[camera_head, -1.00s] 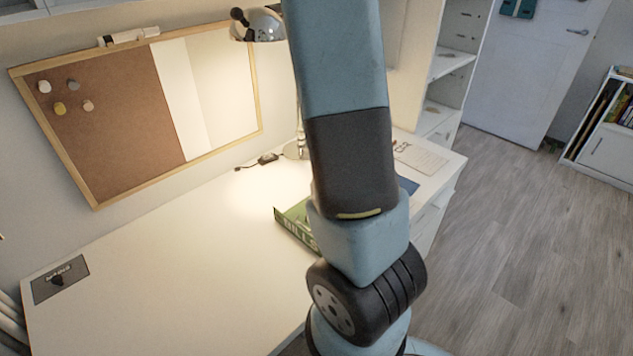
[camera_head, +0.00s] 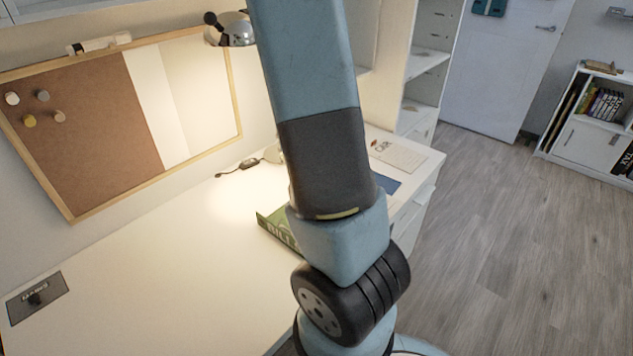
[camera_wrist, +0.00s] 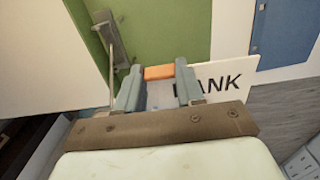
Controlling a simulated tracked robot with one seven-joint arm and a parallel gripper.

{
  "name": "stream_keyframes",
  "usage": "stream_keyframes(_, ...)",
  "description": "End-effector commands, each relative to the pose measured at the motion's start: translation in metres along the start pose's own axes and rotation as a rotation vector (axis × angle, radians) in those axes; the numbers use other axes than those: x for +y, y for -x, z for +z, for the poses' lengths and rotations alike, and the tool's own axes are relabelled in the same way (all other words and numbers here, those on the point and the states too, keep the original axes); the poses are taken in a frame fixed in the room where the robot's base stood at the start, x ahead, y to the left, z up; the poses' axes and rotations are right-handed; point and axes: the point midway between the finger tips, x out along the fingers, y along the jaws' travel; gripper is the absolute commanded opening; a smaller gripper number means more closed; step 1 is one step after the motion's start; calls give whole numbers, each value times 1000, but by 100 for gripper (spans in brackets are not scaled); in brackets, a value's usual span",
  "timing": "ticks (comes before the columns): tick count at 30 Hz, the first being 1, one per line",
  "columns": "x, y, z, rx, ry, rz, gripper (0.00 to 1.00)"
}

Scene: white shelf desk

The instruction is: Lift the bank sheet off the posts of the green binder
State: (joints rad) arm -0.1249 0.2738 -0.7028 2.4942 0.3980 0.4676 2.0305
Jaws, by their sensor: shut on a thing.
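The bank sheet (camera_wrist: 228,76) is a white card with an orange tab (camera_wrist: 158,72); "ANK" shows in the wrist view. My gripper (camera_wrist: 157,78) is shut on the sheet at the orange tab. The green binder (camera_wrist: 160,28) lies beyond, with metal hardware (camera_wrist: 112,40) to the left of the sheet. The sheet overlaps the binder in the picture; I cannot tell whether its holes are clear of the posts. In the head view the green binder (camera_head: 272,229) shows partly at the left of my arm, which hides my gripper and the sheet.
A blue folder (camera_head: 387,184) and a printed paper (camera_head: 398,156) lie on the right part of the white desk (camera_head: 150,260). A lamp (camera_head: 232,30) and a pinboard (camera_head: 85,115) stand behind. The desk's left side is mostly clear.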

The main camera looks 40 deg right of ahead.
Motion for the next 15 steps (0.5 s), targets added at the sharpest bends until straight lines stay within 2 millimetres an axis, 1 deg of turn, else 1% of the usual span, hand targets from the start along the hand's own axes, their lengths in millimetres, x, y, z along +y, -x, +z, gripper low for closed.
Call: stream_keyframes(15,5,-8,14,1,1,0,10)
